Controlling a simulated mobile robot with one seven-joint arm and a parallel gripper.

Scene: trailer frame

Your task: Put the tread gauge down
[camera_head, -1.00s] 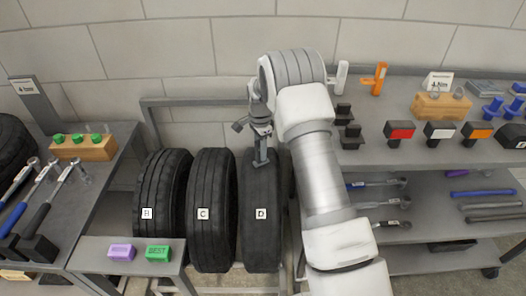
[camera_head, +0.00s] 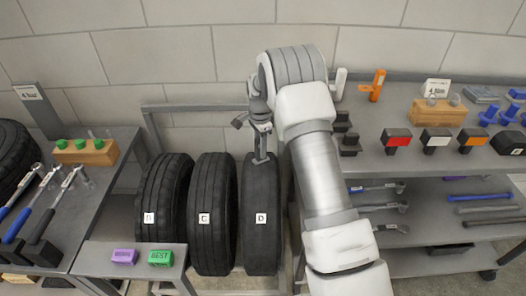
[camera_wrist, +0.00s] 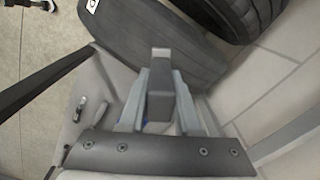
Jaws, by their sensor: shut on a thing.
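My gripper (camera_head: 261,127) is above the tyre marked D (camera_head: 261,215), pointing down. It is shut on a dark grey tread gauge (camera_head: 261,154), whose lower end overlaps the top of that tyre in the head view. I cannot tell whether it touches the tread. In the wrist view the gauge (camera_wrist: 160,88) is a dark block between the two grey fingers of my gripper (camera_wrist: 160,85), with its tip toward the tyre. A white gauge-like tool (camera_head: 340,83) and an orange one (camera_head: 377,86) stand on the right shelf.
Tyres marked C (camera_head: 212,215) and another (camera_head: 163,200) stand left in the rack. A small front table (camera_head: 100,258) bears a purple block (camera_head: 124,257) and a green BEST block (camera_head: 160,258). The right shelf (camera_head: 400,165) holds dark stands and a wooden block (camera_head: 438,112).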

